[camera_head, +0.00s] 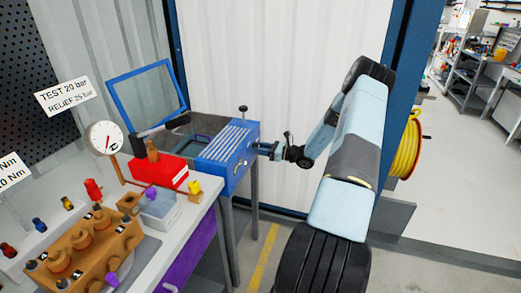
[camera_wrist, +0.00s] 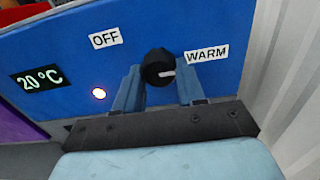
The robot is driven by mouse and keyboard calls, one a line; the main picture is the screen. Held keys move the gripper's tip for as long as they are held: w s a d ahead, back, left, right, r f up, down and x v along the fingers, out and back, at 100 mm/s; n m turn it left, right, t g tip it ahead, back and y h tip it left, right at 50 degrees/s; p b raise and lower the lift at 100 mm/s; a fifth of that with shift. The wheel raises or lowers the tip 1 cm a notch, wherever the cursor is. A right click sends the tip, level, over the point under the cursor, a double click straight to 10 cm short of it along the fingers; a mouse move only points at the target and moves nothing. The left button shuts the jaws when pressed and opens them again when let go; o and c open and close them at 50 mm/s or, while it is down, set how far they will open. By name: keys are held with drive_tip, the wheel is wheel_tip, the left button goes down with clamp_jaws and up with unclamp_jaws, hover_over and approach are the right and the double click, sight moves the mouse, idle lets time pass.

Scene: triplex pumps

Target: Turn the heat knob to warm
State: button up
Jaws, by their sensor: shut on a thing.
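The black heat knob (camera_wrist: 157,67) is on the blue front panel of a machine, between an OFF label (camera_wrist: 106,38) on the left and a WARM label (camera_wrist: 206,53) on the right. The knob's white mark points right, toward WARM. My gripper (camera_wrist: 159,84) is shut on the knob, one finger on each side. In the head view my gripper (camera_head: 262,149) reaches the right end of the blue machine (camera_head: 229,150); the knob is hidden there. A display (camera_wrist: 40,78) reads 20 °C, and a small round light (camera_wrist: 99,93) glows below OFF.
A workbench (camera_head: 200,213) on the left holds a brown pump block (camera_head: 88,252), a pressure gauge (camera_head: 104,138), a red box (camera_head: 160,170) and a grey box (camera_head: 159,208). The machine's framed lid (camera_head: 146,92) stands open. A yellow hose reel (camera_head: 407,147) is on the right, behind my arm.

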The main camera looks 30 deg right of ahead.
drive_tip(key=shift+s+d+f, duration=0.1)
drive_tip(key=shift+f, duration=0.05)
drive_tip(key=o, duration=1)
drive_tip(key=shift+o, duration=0.2)
drive_tip(key=v, duration=1.3)
drive_tip(key=shift+s+d, duration=0.2)
drive_tip(key=shift+s, duration=0.05)
